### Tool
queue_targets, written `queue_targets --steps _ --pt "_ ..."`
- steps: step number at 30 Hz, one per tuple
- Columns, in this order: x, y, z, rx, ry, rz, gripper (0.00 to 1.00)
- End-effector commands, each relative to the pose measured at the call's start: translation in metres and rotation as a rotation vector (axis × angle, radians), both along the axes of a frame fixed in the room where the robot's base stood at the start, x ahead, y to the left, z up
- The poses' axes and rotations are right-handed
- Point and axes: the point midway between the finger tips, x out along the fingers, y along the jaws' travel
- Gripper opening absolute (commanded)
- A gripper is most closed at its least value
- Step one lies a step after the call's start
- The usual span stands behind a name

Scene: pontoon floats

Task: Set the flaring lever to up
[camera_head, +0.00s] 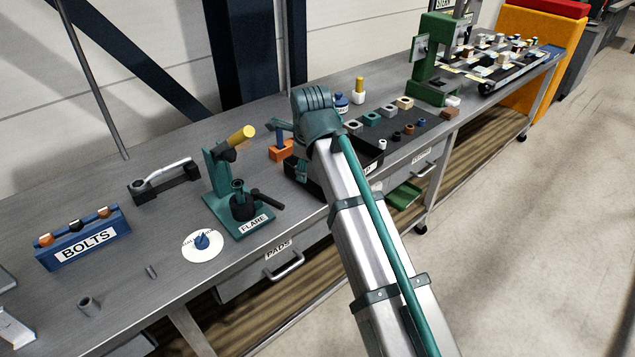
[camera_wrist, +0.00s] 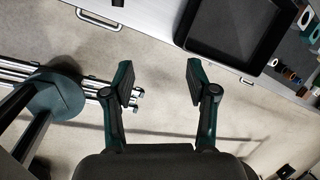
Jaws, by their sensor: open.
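The flaring tool is a teal stand (camera_head: 222,178) labelled FLARE on the bench, left of my arm. A lever with a yellow grip (camera_head: 243,136) sticks out from the top of its post, slanting a little upward to the right. Below it are a black round die and a short black handle (camera_head: 267,200). My gripper is open and empty in the wrist view (camera_wrist: 160,82), over the floor beside the bench edge. The flaring tool is not in the wrist view.
A black tray (camera_wrist: 232,30) lies at the bench edge near my gripper. Left of the stand are a blue BOLTS holder (camera_head: 85,238), a black-based silver handle (camera_head: 165,180) and a white dial (camera_head: 202,246). An orange block (camera_head: 281,150) stands between the stand and my arm.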

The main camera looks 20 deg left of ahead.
Motion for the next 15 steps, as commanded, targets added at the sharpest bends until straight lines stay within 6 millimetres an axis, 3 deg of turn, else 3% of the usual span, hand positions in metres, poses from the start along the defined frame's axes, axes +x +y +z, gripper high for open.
queue_targets --steps 6,15 --pt "0.006 -0.015 -0.033 -0.038 0.012 0.044 0.58" --pt "0.010 -0.025 -0.053 -0.061 0.019 0.077 0.58"
